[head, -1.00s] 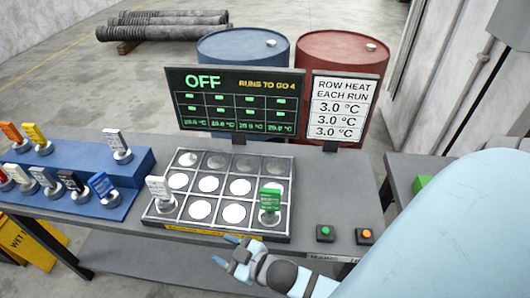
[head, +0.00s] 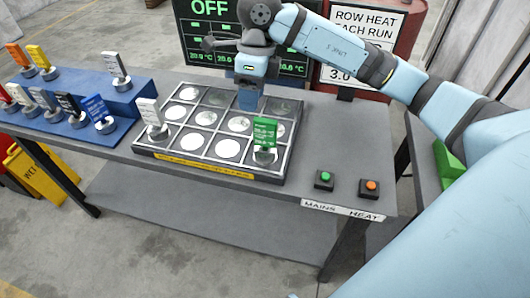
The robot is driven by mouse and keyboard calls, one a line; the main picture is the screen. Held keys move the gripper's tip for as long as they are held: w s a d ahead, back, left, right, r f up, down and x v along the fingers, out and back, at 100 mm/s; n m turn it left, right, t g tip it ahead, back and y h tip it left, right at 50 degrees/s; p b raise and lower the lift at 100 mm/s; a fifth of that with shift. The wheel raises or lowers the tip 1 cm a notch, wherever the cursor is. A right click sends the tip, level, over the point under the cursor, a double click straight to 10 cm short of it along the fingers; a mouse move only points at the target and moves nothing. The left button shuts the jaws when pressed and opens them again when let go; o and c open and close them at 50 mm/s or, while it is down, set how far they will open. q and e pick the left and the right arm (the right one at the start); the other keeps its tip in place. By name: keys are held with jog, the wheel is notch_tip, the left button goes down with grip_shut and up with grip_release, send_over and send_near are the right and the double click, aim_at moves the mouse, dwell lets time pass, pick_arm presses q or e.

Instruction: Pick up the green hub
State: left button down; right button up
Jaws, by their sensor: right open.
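The green hub (head: 264,138) shows as a green upright tag on a round grey base. It stands in the front right cell of the gridded tray (head: 207,171). My right gripper (head: 249,101) points down over the back part of the tray, behind the green hub and slightly left of it in the picture. It is open and holds nothing that I can see. The gap between its fingers is hard to make out from here. My left gripper is out of view.
A white-tagged hub (head: 150,118) stands at the tray's left edge. Several tagged hubs stand on the blue stepped rack (head: 128,92) at left. Green (head: 324,179) and orange (head: 370,187) buttons sit at right. The display (head: 209,14) stands behind the tray.

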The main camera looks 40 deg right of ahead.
aim_at(265, 120)
jog(key=d+f, duration=0.1)
jog(key=f, duration=0.1)
jog(key=d+f+h, duration=0.1)
jog(key=f, duration=0.1)
jog(key=d+f+h, duration=0.1)
jog(key=f, duration=0.1)
jog(key=shift+w+d+f+m+t, duration=0.2)
jog(key=shift+w+d+m+t, duration=0.2)
jog(key=shift+d+f, duration=0.1)
jog(key=shift+f, duration=2.75)
grip_shut()
jog(key=shift+r, duration=0.1)
